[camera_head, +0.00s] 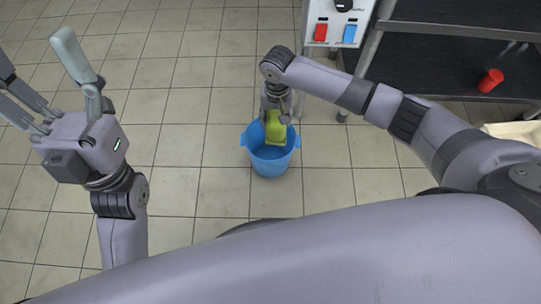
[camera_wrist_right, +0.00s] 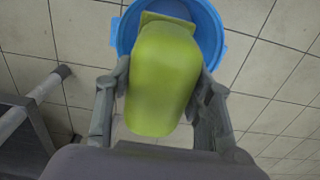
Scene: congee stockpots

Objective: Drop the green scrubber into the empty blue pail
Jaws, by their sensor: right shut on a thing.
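The blue pail (camera_head: 270,160) stands on the tiled floor in the middle of the head view. In the right wrist view its rim and inner wall (camera_wrist_right: 211,30) show behind the scrubber. The green scrubber (camera_head: 276,130) is in my right gripper (camera_head: 272,110), over the pail's opening in the head view. In the right wrist view the scrubber (camera_wrist_right: 160,80) sits between both fingers of the right gripper (camera_wrist_right: 163,88), which is shut on it. My left gripper (camera_head: 55,90) is raised at the left, its fingers spread apart and empty.
A metal shelf unit (camera_head: 455,35) with a red cup (camera_head: 490,80) stands at the upper right. A panel with a red and a blue switch (camera_head: 335,22) is beside it. The tiled floor (camera_head: 180,110) left of the pail is clear.

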